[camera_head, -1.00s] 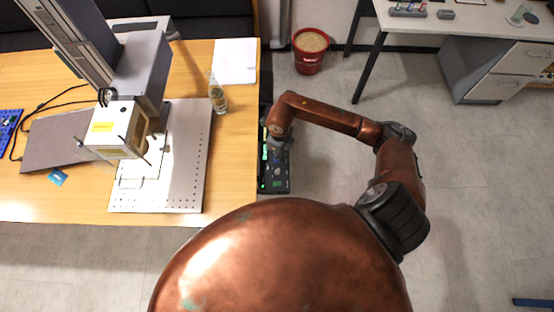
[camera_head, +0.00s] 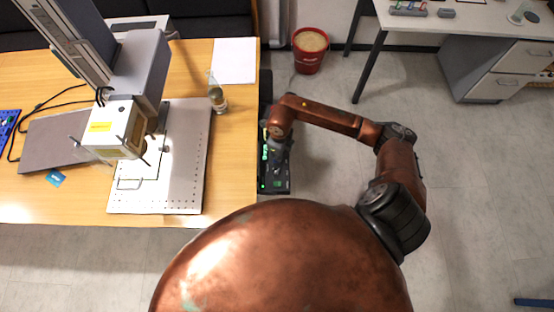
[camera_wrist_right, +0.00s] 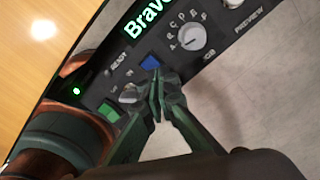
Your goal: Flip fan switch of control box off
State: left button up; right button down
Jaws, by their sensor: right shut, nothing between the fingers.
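The control box (camera_head: 284,184) is a dark box with green lights beside the table's right edge. In the right wrist view its black panel (camera_wrist_right: 100,72) carries a green switch (camera_wrist_right: 108,111), a blue switch (camera_wrist_right: 150,62), a pale switch (camera_wrist_right: 130,93) between them and a round white knob (camera_wrist_right: 192,38). I cannot read which switch is the fan's. My right gripper (camera_wrist_right: 157,78) is shut and empty, its tips at the panel just below the blue switch and right of the pale one. I cannot tell whether they touch. In the head view the right gripper (camera_head: 276,158) is over the box. My left gripper is out of view.
The wooden table (camera_head: 235,125) stands left of the box, with a laser marker (camera_head: 118,128), its perforated plate (camera_head: 190,180) and a bottle (camera_head: 217,98). A red bucket (camera_head: 309,52) stands on the floor behind. The floor to the right is open.

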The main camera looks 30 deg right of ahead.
jog(key=shift+f, duration=0.35)
jog(key=shift+r, duration=0.1)
jog(key=shift+r+p, duration=2.15)
jog(key=shift+r, duration=1.35)
jog(key=shift+f, duration=0.1)
